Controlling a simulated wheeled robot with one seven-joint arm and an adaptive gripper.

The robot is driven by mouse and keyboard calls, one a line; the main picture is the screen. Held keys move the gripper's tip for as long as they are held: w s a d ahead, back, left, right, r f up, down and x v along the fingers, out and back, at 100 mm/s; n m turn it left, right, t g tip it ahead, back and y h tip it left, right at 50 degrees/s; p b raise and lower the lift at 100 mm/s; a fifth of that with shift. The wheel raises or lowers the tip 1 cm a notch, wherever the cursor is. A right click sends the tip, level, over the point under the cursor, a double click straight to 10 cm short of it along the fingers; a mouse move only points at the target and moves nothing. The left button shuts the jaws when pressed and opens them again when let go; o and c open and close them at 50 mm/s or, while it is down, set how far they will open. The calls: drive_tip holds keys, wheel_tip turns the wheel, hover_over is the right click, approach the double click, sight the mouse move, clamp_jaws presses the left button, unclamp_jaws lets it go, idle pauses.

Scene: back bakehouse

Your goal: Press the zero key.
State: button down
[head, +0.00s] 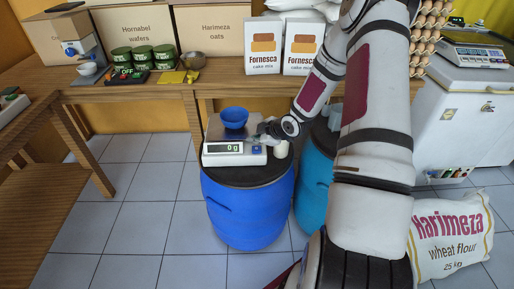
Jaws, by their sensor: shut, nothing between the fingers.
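A white scale (218,157) stands on the black lid of a blue barrel. Its front display (224,148) reads 0 g. A blue bowl (234,117) sits on its pan. A small blue key (257,151) shows at the right of the scale's front panel; its label is too small to read. My gripper (259,139) is shut and empty, reaching in from the right just above the right part of the scale, close to the blue key. I cannot tell whether the fingertips touch it.
A small pale object (281,149) stands right of the scale on the blue barrel (247,215). A second barrel (313,180) is partly behind my arm. A flour sack (450,235) lies at right. Another scale (474,52) stands on the white freezer. Tiled floor at left is clear.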

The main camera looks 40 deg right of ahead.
drive_tip(key=shift+r+p, duration=1.35)
drive_tip(key=shift+r, duration=0.6)
wheel_tip(320, 180, up, 14)
drive_tip(key=m+g+h+p, duration=0.2)
drive_tip(key=h, duration=0.1)
hover_over(255, 150)
drive_tip(key=s+a, duration=0.3)
drive_tip(key=s, duration=0.1)
drive_tip(key=s+a+r+m+g+h+p, duration=0.1)
drive_tip(key=s+a+r+m, duration=0.1)
drive_tip(key=s+a+r, duration=0.3)
drive_tip(key=s+r+m+g, duration=0.1)
drive_tip(key=s+r, duration=0.2)
drive_tip(key=r, duration=0.4)
drive_tip(key=s+a+r+m+y+p, duration=0.1)
drive_tip(key=s+a+r+m, duration=0.1)
drive_tip(key=s+a, duration=0.3)
drive_tip(key=s+a+r+m+y+p, duration=0.1)
drive_tip(key=s+a+r, duration=0.4)
drive_tip(key=s, duration=0.7)
drive_tip(key=s+a+r+m+g+p, duration=0.1)
drive_tip(key=s+a+r+m, duration=0.1)
drive_tip(key=s+a, duration=0.3)
drive_tip(key=s+r, duration=0.1)
drive_tip(key=s, duration=0.2)
drive_tip(key=shift+s+r+m+y, duration=0.25)
drive_tip(key=shift+r+m+y, duration=0.05)
drive_tip(key=shift+y, duration=0.1)
